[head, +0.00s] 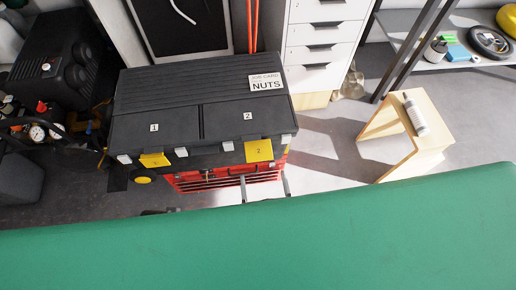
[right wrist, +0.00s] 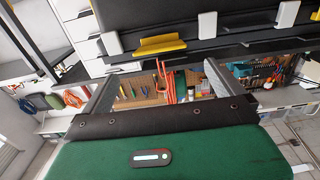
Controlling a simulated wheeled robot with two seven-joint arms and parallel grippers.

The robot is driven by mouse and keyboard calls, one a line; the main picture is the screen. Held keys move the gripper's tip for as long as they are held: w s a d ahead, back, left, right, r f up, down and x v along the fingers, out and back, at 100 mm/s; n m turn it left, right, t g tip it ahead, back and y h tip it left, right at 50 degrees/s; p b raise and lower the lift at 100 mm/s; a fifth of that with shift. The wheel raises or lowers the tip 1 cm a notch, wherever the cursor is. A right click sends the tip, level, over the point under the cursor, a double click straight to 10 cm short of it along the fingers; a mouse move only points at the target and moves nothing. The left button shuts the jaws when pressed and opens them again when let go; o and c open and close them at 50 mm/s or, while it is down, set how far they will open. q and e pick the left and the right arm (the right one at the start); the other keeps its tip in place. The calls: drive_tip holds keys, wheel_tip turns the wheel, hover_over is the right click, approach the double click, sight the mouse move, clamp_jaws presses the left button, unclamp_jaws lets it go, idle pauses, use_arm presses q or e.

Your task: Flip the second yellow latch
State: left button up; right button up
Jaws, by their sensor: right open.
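A black toolbox (head: 160,93) has two lid sections marked 1 and 2. The first yellow latch (head: 155,160) is on its front edge under lid 1. The second yellow latch (head: 258,151) is under lid 2, between two white clips. My right gripper (head: 265,189) is open and empty, its grey fingers just in front of and below the second latch, apart from it. In the right wrist view, the open fingers of my right gripper (right wrist: 160,74) frame a yellow latch (right wrist: 160,46), which appears to be the second one. My left gripper is not in view.
A red tool chest (head: 215,180) sits below the black toolbox. A white drawer unit (head: 322,38) stands behind it at the right. A wooden stool (head: 400,130) with a bottle (head: 414,116) stands farther right. A black machine (head: 55,60) is at the left.

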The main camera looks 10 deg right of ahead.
sight(259, 153)
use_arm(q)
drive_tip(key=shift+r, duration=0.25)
use_arm(e)
drive_tip(key=w, duration=1)
drive_tip(key=shift+w, duration=0.4)
drive_tip(key=c, duration=1)
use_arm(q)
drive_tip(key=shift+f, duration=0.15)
use_arm(e)
drive_tip(key=shift+f, duration=0.1)
